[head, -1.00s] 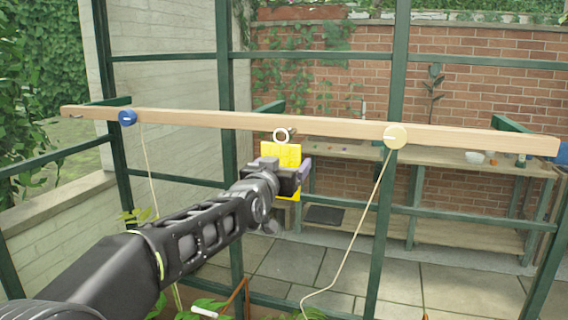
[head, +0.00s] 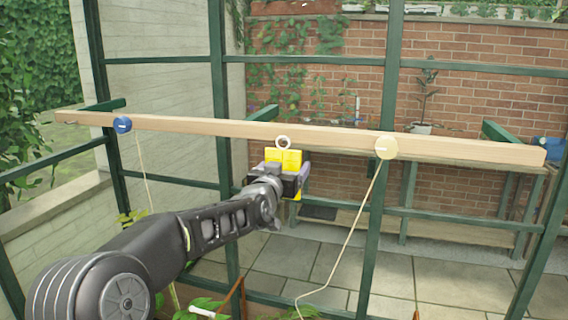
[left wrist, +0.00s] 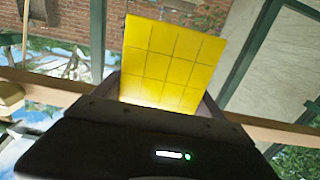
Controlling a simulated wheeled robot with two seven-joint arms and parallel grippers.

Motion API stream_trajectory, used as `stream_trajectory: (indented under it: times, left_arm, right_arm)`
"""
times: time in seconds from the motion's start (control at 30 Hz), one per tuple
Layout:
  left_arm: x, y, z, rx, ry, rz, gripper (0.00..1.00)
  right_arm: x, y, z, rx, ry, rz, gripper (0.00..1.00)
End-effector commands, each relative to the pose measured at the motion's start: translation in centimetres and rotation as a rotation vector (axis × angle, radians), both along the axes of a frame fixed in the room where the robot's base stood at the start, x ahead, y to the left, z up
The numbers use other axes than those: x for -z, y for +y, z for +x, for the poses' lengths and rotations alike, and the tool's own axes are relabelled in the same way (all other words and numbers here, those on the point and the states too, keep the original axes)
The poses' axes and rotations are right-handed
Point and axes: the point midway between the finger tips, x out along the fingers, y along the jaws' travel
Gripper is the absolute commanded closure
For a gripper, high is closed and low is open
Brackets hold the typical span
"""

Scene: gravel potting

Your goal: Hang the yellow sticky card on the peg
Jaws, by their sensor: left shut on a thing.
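The yellow sticky card (head: 284,156) has a grid on its face and a white ring (head: 283,142) at its top. My left gripper (head: 281,178) is shut on the card and holds it upright. In the left wrist view the card (left wrist: 172,62) fills the upper middle, beyond the dark gripper body. The ring overlaps the lower edge of the wooden beam (head: 220,127) in the head view. The peg does not show distinctly now, so I cannot tell whether the ring is around it or in front of it. My right gripper is not in view.
Green frame posts (head: 219,80) stand behind the beam. A bench (head: 465,158) stands by the brick wall. Leafy plants grow below.

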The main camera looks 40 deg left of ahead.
Motion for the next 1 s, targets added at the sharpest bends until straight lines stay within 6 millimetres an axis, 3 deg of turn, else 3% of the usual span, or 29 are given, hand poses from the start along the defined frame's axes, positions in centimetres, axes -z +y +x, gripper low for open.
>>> stream_trajectory:
  times: [0.2,0.5,1.0]
  left_arm:
    - [-0.2,0.4,1.4,0.001,0.001,-0.001,0.64]
    - [1.0,0.8,2.5,0.001,-0.003,0.001,0.64]
    - [1.0,0.9,2.6,0.0,-0.001,0.001,0.64]
  right_arm:
    - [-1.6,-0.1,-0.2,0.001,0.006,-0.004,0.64]
    - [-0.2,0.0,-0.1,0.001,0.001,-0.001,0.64]
    - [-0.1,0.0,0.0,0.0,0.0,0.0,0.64]
